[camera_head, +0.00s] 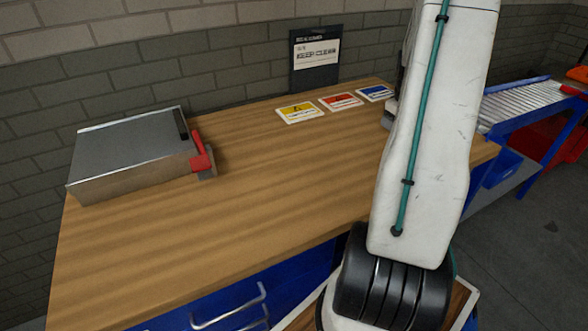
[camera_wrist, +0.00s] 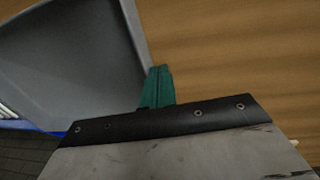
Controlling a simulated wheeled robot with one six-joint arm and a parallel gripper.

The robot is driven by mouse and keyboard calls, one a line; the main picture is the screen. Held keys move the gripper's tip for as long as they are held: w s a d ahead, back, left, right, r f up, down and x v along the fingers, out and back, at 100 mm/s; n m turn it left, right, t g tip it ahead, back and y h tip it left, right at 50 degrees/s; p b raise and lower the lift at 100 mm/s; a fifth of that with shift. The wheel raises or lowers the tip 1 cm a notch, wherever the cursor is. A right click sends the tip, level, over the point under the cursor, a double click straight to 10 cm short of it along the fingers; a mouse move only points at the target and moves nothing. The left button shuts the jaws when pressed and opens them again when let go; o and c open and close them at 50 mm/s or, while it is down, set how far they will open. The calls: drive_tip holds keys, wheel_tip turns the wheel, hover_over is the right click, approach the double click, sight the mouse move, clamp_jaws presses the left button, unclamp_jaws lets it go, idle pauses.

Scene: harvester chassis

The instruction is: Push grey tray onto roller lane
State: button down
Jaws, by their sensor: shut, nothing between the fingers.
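The grey tray (camera_wrist: 75,55) fills the upper left of the wrist view, with its raised rim running down toward my gripper. My gripper (camera_wrist: 160,72) is shut and empty, and its green fingertips are right beside the tray's rim. I cannot tell whether they touch it. In the head view my white arm covers the gripper and most or all of the tray. The roller lane (camera_head: 522,100), with pale rollers and blue rails, lies beyond the right end of the wooden bench. A bit of its rollers and blue rail (camera_wrist: 8,116) shows at the wrist view's left edge.
The wooden bench (camera_head: 270,185) is mostly clear in front. A grey metal box (camera_head: 130,150) with a red lever (camera_head: 202,152) stands at its left. Yellow, red and blue cards (camera_head: 341,101) lie flat near a dark sign (camera_head: 316,58). A red bin (camera_head: 568,142) is far right.

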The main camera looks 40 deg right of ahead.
drive_tip(key=shift+s+d, duration=0.25)
drive_tip(key=shift+d, duration=0.75)
drive_tip(key=shift+w+a, duration=0.2)
drive_tip(key=shift+a, duration=0.55)
drive_tip(key=shift+w+a, duration=0.2)
drive_tip(key=shift+a, duration=0.55)
drive_tip(key=shift+w+a, duration=0.2)
drive_tip(key=shift+a, duration=0.55)
wheel_tip(320, 180, up, 14)
